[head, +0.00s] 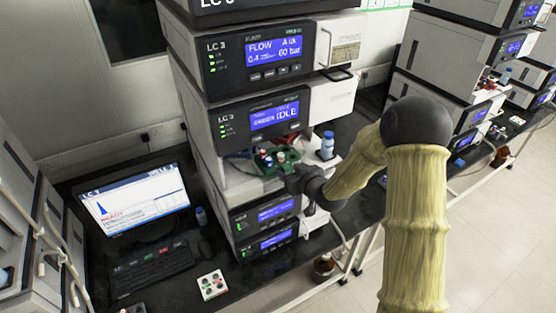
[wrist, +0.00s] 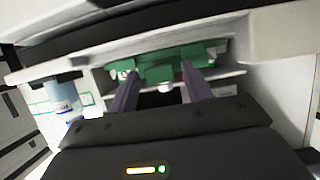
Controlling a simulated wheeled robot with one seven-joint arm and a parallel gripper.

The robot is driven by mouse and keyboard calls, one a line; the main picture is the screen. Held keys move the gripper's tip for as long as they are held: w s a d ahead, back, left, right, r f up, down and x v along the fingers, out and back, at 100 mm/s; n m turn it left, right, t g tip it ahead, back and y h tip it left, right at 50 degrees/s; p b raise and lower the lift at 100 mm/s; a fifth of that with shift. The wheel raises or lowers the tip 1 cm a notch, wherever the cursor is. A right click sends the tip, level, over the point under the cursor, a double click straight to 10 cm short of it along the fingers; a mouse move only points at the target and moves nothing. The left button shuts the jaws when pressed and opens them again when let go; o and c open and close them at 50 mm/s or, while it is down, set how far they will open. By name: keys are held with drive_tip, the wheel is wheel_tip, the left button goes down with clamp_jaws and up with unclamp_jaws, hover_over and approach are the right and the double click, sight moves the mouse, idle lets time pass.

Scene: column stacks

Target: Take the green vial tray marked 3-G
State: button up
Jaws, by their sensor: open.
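A green vial tray (head: 268,163) with dark and red-topped vials sits in the open bay of the LC 3 stack, below the unit reading IDLE. I cannot read a 3-G mark on it. In the wrist view the green tray (wrist: 168,66) lies straight ahead, under the upper edge of the bay. My gripper (head: 293,173) is at the bay's right front, close to the tray. In the wrist view my gripper (wrist: 160,75) is open, its two fingers apart with their tips at the tray's near edge. Contact cannot be told.
A blue-capped bottle (head: 327,146) stands right of the bay. Instrument units (head: 263,213) lie below the bay and others above it. A white vial tray (head: 212,285), a keyboard (head: 155,270) and a monitor (head: 133,205) are on the black bench. More stacks stand at right.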

drive_tip(key=c, duration=0.9)
drive_tip(key=shift+r, duration=0.15)
wheel_tip(320, 180, up, 10)
drive_tip(key=b, duration=0.3)
idle(0.4)
